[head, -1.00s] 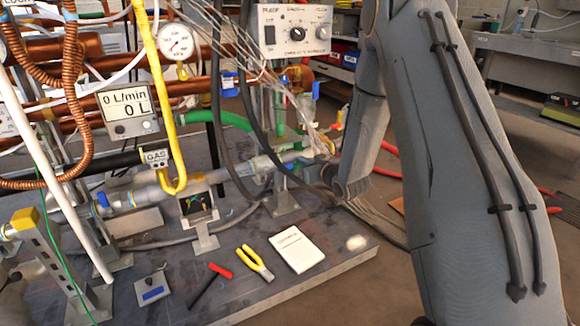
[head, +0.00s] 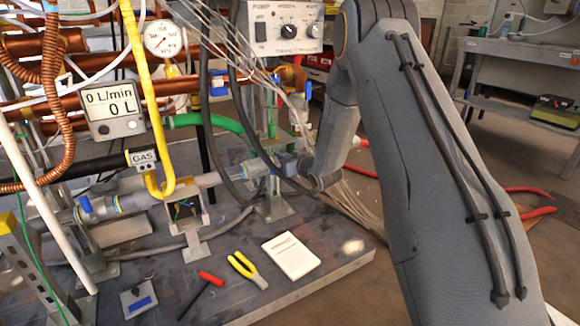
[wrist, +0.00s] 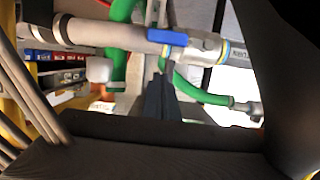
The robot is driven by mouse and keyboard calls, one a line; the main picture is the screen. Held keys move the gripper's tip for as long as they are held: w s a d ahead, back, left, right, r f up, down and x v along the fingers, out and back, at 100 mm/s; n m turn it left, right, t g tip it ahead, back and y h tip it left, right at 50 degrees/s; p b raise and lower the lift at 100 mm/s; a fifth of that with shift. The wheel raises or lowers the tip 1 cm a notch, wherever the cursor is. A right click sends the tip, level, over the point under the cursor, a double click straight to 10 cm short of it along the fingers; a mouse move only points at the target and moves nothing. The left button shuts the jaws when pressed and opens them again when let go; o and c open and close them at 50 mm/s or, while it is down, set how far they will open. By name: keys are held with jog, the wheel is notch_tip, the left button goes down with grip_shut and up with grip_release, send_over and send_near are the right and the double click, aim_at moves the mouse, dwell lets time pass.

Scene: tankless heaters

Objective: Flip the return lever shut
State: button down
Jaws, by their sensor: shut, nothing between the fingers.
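In the wrist view a blue lever (wrist: 167,37) sits on a silver valve body on a grey horizontal pipe (wrist: 90,31). Its handle lies roughly along the pipe. My gripper (wrist: 161,80) shows as dark fingers close together, just below the lever in the picture and empty. I cannot tell whether they touch the pipe. In the head view my gripper is hard to make out near the pipes behind my arm. No label shows which is the return.
A green hose (wrist: 200,93) runs beside the fingers. Thin cables hang near my arm from the pump control box (head: 288,27). Yellow-handled pliers (head: 247,270), a red-handled tool (head: 205,288) and a white booklet (head: 291,256) lie on the grey base plate (head: 325,268).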

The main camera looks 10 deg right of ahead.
aim_at(278, 170)
jog(key=f, duration=0.1)
jog(key=f+b, duration=0.2)
jog(key=f, duration=0.1)
jog(key=shift+w+f, duration=0.1)
jog(key=shift+w, duration=0.2)
